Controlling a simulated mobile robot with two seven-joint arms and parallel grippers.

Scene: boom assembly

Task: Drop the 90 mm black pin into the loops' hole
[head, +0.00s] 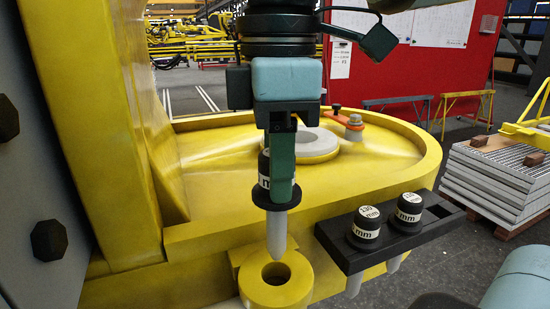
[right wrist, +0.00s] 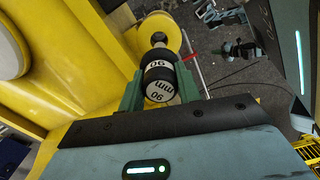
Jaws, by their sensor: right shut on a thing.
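My right gripper (head: 281,180) comes down from the top of the head view and is shut on the black pin (head: 265,192). The pin has a black collar and a pale tapered tip that points down. In the right wrist view the pin's head (right wrist: 158,76) reads "90 mm" and sits between the green fingers. The yellow loops (head: 252,288) show at the bottom of the head view, with a round hole. The tip is just above the hole, seemingly apart from it. The loop's ring also shows in the right wrist view (right wrist: 168,28). My left gripper is not seen.
A black rack (head: 335,240) right of the loops holds two larger black pins (head: 366,225) with white labels; its far-right slot looks empty. A yellow boom casting (head: 385,165) fills the middle. A grey panel with dark bolts (head: 48,240) stands at the left.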

